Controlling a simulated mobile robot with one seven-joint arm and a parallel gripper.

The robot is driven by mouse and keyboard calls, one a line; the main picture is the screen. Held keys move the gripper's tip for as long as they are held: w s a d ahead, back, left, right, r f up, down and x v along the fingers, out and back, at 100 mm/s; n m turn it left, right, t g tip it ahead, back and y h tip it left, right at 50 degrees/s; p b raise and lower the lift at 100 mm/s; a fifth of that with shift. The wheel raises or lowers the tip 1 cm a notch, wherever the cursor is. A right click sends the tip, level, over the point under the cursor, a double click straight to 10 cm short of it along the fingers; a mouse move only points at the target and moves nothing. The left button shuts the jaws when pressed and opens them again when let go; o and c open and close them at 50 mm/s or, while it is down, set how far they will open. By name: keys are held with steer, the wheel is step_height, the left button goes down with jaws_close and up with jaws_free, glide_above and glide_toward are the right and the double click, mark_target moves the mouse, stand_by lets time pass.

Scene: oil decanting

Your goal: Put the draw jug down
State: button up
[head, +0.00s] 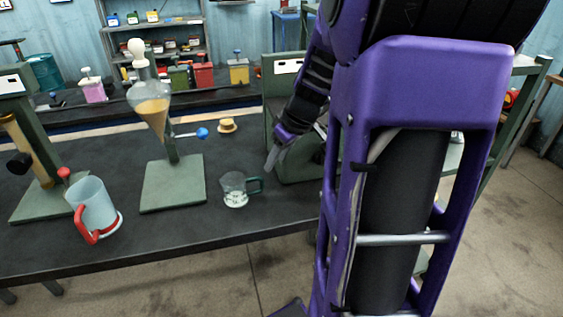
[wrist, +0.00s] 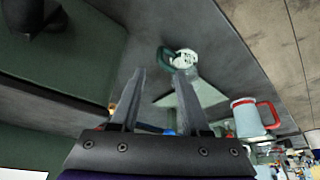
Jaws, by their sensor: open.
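A small clear jug with a green handle (head: 235,189) stands upright on the dark bench, its handle toward my gripper. A larger pale jug with a red handle (head: 93,207) stands upright to the left; nothing shown tells which is the draw jug. My gripper (head: 271,160) is open and empty, just up and right of the green handle, apart from it. In the wrist view the open fingers (wrist: 160,72) point toward the green-handled jug (wrist: 185,59), with its handle beyond the tips. The red-handled jug (wrist: 248,119) also shows there, farther right.
A separating funnel (head: 150,105) with amber liquid and a blue tap stands on a green base (head: 172,186). A yellow-topped stopper (head: 227,124) lies behind. A green stand (head: 35,202) is at left and a green machine (head: 290,145) beside my gripper.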

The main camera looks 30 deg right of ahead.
steer(key=shift+v, duration=0.8)
steer(key=shift+w, duration=0.1)
